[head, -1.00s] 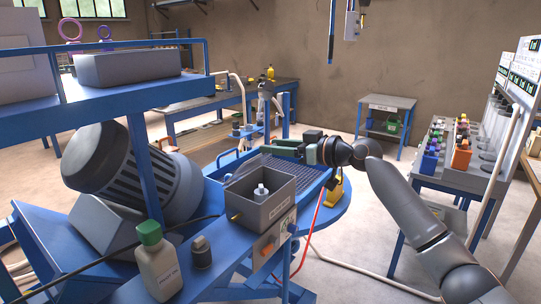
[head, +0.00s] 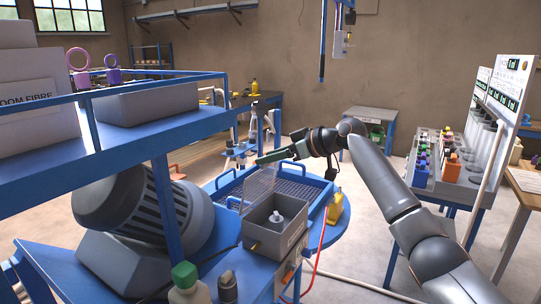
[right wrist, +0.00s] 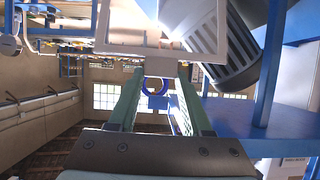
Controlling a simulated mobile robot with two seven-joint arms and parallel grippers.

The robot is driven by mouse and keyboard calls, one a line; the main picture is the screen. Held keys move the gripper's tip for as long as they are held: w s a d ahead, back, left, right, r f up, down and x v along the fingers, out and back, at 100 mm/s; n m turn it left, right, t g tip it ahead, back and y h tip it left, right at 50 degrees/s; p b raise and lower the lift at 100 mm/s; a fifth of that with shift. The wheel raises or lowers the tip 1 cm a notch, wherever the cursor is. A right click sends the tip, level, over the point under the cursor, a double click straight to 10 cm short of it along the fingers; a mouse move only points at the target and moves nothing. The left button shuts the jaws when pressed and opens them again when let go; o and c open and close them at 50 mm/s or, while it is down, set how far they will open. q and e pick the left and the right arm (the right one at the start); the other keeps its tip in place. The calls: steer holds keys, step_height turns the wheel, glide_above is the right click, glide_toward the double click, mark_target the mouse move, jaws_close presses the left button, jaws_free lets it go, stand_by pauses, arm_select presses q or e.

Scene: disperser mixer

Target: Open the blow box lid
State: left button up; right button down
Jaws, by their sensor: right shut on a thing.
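The blow box (head: 262,236) is a grey open-topped box with a small grey-white bottle-like piece (head: 277,218) inside. Its see-through lid (head: 259,187) stands raised, roughly upright, at the box's back left side. My right gripper (head: 262,159) is at the lid's upper edge, shut on it. In the right wrist view the pale lid frame (right wrist: 112,49) lies across the far ends of the two green fingers (right wrist: 155,75). The exact contact is hard to make out. My left gripper is not in view.
A blue-rimmed mesh tray (head: 302,190) lies behind the box. A large grey motor (head: 120,208) and a blue shelf (head: 140,127) stand at left. A green-capped bottle (head: 184,276) is in front. Open floor lies to the right.

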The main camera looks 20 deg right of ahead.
steer(key=shift+w+a+r+g+h+p, duration=0.4)
steer(key=shift+w+a+r+g, duration=0.15)
steer(key=shift+w, duration=0.2)
steer(key=shift+r, duration=0.1)
steer(key=c, duration=0.7)
jaws_free()
steer(key=o, duration=0.3)
steer(key=shift+s, duration=0.1)
steer(key=shift+o, duration=0.4)
steer(key=shift+f, duration=0.3)
